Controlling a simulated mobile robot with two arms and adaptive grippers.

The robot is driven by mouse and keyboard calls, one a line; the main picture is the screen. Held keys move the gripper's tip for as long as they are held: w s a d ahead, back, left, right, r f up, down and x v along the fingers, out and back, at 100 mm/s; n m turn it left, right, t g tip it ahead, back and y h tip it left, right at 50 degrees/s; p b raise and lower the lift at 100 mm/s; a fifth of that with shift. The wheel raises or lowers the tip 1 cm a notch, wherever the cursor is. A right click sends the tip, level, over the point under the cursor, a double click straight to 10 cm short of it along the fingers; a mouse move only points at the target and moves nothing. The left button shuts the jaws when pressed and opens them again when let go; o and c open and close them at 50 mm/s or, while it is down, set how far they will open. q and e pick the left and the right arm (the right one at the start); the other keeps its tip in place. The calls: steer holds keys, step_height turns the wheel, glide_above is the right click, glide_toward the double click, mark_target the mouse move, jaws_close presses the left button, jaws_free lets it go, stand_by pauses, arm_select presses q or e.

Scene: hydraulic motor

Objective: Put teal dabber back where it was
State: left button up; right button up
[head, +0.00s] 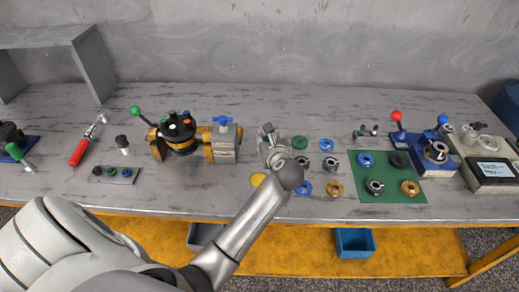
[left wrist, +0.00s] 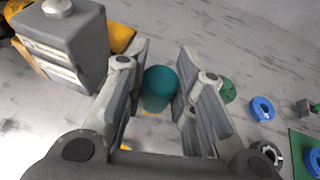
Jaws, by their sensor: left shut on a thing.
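The teal dabber (left wrist: 159,86) shows in the left wrist view as a teal cylinder between the two fingers of my left gripper (left wrist: 160,92). The gripper is shut on it. In the head view my left gripper (head: 270,135) is over the middle of the bench, right of the vise, and hides the dabber. A small grey plate (head: 103,178) at the left front of the bench carries small round green, dark and blue pieces. My right gripper is not in view.
Left of my gripper is a yellow fixture with a black turret (head: 178,130) and a grey vise block (head: 224,143). Several rings lie to the right, some on a green mat (head: 390,195). A red-handled tool (head: 79,152) lies far left.

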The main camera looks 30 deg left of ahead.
arm_select(q)
steer(key=a+f, duration=0.1)
steer(key=w+a+f, duration=0.1)
steer(key=f, duration=0.1)
steer(key=a+f, duration=0.1)
steer(key=shift+w+f, duration=0.25)
steer(key=shift+w, duration=0.05)
steer(key=shift+w+a+f, duration=0.2)
steer(key=shift+a+f, duration=0.1)
steer(key=shift+f, duration=0.1)
step_height(320, 180, down, 3)
steer(key=shift+a+f, duration=0.1)
steer(key=shift+f, duration=0.1)
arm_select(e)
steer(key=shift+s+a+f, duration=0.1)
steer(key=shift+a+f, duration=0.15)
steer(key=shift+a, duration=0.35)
arm_select(q)
steer(key=o, duration=0.9)
steer(key=shift+f, duration=0.1)
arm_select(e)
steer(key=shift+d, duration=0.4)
